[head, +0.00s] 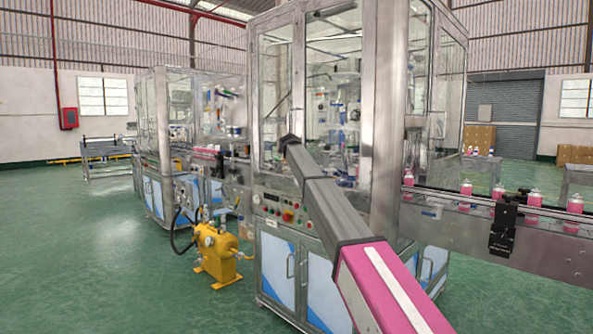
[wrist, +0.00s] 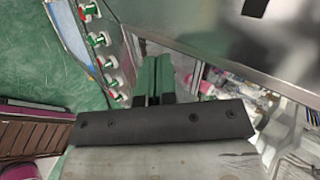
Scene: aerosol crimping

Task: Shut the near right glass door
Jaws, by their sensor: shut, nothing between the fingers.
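The large machine (head: 390,110) stands in the middle of the head view, with tall glass panes in steel frames. The near right glass door (head: 335,55) shows as the right pane of its front; my arm hides its lower part, and I cannot tell how far it stands open. My gripper (head: 288,139) is in front of the panes, near the upright between them. In the wrist view my gripper's fingers (wrist: 152,82) are together and empty, close to a wide steel surface (wrist: 200,35). Whether they touch it is unclear.
A control panel with buttons (head: 288,213) lies below the glass. A yellow pump unit (head: 216,252) stands on the floor at left. A conveyor (head: 470,228) with pink cans runs off to the right. The green floor (head: 70,240) at left is clear.

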